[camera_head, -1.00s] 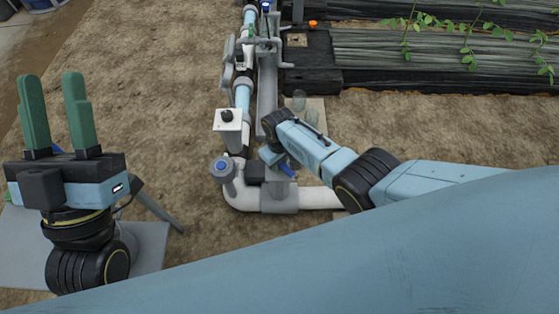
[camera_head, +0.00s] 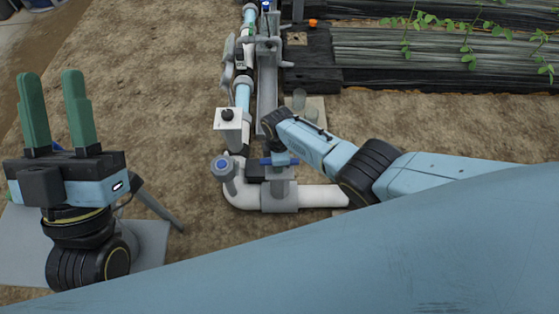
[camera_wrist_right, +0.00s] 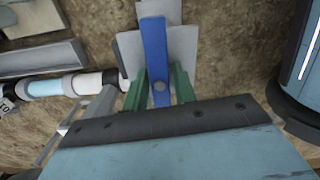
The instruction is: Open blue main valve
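The blue main valve's handle (camera_wrist_right: 155,45) is a flat blue lever. In the right wrist view it runs nearly upright between the two green fingers of my right gripper (camera_wrist_right: 161,82), which is shut around it. In the head view a bit of the blue handle (camera_head: 265,161) shows beneath my right wrist, lying crosswise over the pipe's grey fitting. The wrist hides the right fingers there. My left gripper (camera_head: 57,112) is open and empty at the far left, with its green fingers pointing up.
White and light-blue pipe (camera_head: 320,196) bends at the front and runs away. A grey-blue capped fitting (camera_head: 223,168) and a white box with a black knob (camera_head: 228,118) stand left of the valve. Planted beds (camera_head: 420,58) lie at the back right. Bare soil surrounds the pipework.

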